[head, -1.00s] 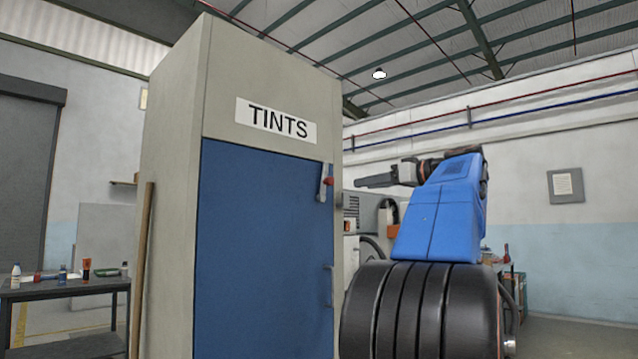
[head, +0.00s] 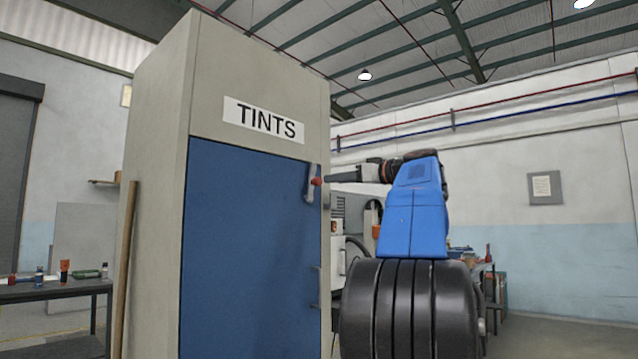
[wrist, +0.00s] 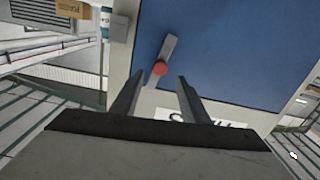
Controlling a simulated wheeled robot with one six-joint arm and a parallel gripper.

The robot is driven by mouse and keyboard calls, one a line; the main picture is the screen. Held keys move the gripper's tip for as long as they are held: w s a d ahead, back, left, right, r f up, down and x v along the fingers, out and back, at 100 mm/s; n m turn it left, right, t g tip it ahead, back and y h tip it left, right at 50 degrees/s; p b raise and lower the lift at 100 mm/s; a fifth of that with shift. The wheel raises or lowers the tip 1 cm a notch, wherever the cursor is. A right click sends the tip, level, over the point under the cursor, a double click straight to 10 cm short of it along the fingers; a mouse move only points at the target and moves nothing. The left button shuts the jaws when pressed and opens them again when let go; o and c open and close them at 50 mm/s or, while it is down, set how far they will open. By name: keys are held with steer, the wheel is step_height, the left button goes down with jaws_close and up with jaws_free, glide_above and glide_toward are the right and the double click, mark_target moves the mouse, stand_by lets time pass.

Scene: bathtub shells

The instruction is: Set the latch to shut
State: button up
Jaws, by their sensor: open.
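The latch (head: 309,184) is a grey lever with a red knob at the upper right edge of the blue door (head: 245,250) of the TINTS cabinet (head: 160,120). In the head view the lever is close to upright, slightly tilted. In the wrist view the latch (wrist: 170,48) lies ahead of my gripper (wrist: 157,88), with its red knob (wrist: 160,68) in line with the gap between the two fingers. The fingers are apart and empty. In the head view my gripper (head: 330,177) is beside the knob at about its height; I cannot tell whether they touch.
A door handle (head: 319,288) sits lower on the blue door. A wooden pole (head: 126,265) leans by the cabinet's left side. A table (head: 50,290) with bottles stands at the left. A machine (head: 345,210) is behind, right of the cabinet.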

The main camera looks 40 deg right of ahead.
mark_target(320, 181)
steer(key=w, duration=0.8)
steer(key=shift+w+a, duration=0.15)
steer(key=shift+a, duration=0.2)
steer(key=shift+c, duration=0.5)
jaws_close()
